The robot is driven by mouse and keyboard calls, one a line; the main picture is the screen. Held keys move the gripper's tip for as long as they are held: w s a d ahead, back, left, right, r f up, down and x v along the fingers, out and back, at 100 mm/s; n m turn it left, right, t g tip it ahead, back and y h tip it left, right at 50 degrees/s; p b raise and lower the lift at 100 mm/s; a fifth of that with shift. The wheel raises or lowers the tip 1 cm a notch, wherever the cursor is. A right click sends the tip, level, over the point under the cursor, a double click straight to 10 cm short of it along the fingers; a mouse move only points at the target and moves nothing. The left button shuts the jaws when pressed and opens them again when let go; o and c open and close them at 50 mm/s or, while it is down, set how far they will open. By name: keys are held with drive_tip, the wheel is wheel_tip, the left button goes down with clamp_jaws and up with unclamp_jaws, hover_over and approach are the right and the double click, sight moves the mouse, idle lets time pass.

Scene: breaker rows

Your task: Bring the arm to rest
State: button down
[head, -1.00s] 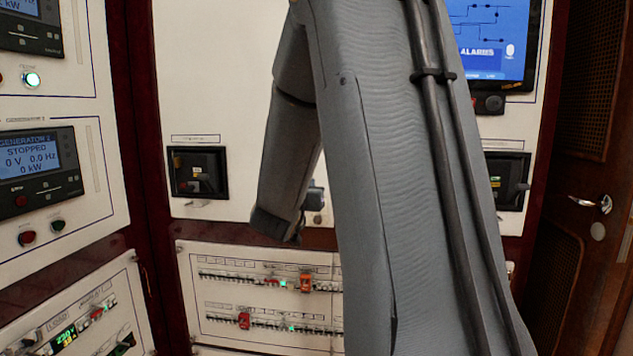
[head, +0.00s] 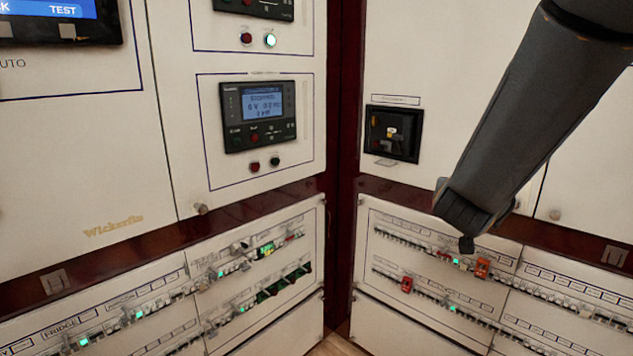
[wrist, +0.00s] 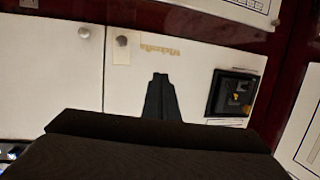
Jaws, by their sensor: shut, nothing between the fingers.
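My gripper (wrist: 160,85) shows in the wrist view as a narrow dark shape with its fingers together and nothing between them. It points at white cabinet fronts, apart from them as far as I can tell. In the head view my grey arm comes down from the upper right corner. Its dark end (head: 467,240) hangs in front of the right-hand panel, over the upper breaker row as seen. Finger detail is too small to tell there.
A black breaker unit (head: 394,134) is set in the white panel left of my arm; it also shows in the wrist view (wrist: 233,94). Breaker rows (head: 440,285) with orange and red pieces lie below. A generator display (head: 262,110) and more breaker rows (head: 235,270) are at left.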

drive_tip(key=s+a+f+n+g+y+p, duration=0.1)
drive_tip(key=s+a+f+n+g+y, duration=0.15)
drive_tip(key=a+f+y, duration=0.35)
drive_tip(key=s+a+f+n+g+y+p, duration=0.15)
drive_tip(key=s+a+f, duration=0.3)
drive_tip(key=a, duration=0.45)
drive_tip(key=s+a+f+n+g, duration=0.1)
drive_tip(key=s+g, duration=0.1)
drive_tip(key=s, duration=0.4)
drive_tip(key=s+a+f+n+g+y, duration=0.1)
drive_tip(key=s+f+g, duration=0.1)
drive_tip(key=s, duration=0.4)
drive_tip(key=s+a+f+n+g+p, duration=0.1)
drive_tip(key=s+g, duration=0.3)
drive_tip(key=s, duration=0.2)
drive_tip(key=shift+s+a+f, duration=0.3)
drive_tip(key=shift+a+f, duration=0.1)
